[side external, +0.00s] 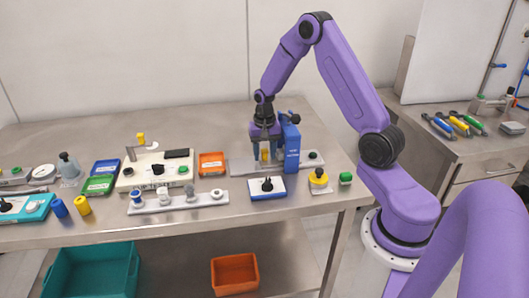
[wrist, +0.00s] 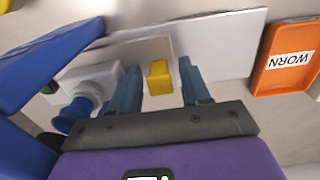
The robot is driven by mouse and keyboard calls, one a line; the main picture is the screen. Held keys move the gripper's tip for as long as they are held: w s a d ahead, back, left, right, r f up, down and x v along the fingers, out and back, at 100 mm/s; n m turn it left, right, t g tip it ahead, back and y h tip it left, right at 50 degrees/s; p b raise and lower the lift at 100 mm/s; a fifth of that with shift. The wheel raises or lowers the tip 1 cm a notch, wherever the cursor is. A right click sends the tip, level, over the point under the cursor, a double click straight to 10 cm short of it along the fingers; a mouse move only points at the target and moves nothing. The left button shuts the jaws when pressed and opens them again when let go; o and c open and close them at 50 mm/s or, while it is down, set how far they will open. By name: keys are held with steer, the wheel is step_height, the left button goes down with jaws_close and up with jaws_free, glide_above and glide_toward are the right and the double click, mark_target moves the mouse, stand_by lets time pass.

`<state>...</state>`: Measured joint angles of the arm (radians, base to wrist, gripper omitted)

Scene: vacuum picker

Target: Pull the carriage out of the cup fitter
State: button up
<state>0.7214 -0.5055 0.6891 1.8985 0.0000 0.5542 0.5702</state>
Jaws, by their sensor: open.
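The cup fitter is a blue upright press (side external: 291,145) on a long grey base plate (side external: 243,167) near the right end of the bench. In the wrist view, a pale block with a blue cup-shaped part (wrist: 77,112) is beside a flat grey plate. A yellow upright tab (wrist: 159,78) stands beside that block and looks like the carriage's handle; it also shows in the side view (side external: 265,154). My gripper (wrist: 158,66) is open, pointing down, with one finger on each side of the tab. Gaps show between tab and fingers.
An orange tray marked WORN (wrist: 290,60) lies left of the fitter in the side view (side external: 211,163). A blue-edged white block with a black knob (side external: 267,187) stands in front. A yellow-topped part (side external: 318,180) and a green one (side external: 346,178) stand front right.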

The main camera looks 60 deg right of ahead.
jaws_close()
steer(key=w+a, duration=0.7)
steer(key=shift+w+a, duration=0.25)
steer(key=shift+a, duration=0.05)
jaws_free()
step_height(320, 180, up, 18)
steer(key=shift+f, duration=0.25)
stand_by(0.4)
